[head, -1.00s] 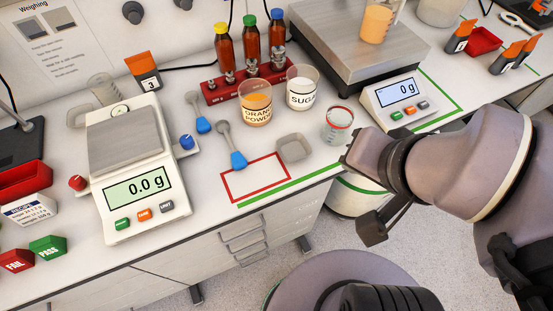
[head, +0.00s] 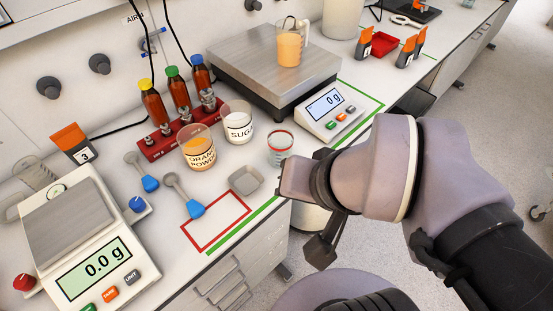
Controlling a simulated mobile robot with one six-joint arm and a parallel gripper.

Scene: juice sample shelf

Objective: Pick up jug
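The jug (head: 289,48) is clear, with a handle on its right side, and holds orange liquid. It stands upright on the steel plate of the large scale (head: 243,52), at the top middle of the head view. My gripper (head: 297,179) is in front of and below the jug in the picture, close to a small glass beaker and well apart from the jug. The arm hides much of the gripper's tip, so its finger opening is unclear. Nothing can be seen held.
The scale's display (head: 326,104) reads 0 g. A small beaker (head: 280,147), the sugar cup (head: 237,122) and the orange powder cup (head: 198,148) stand before the scale. A bottle rack (head: 160,146) is left of it; a white container (head: 343,18) is behind right.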

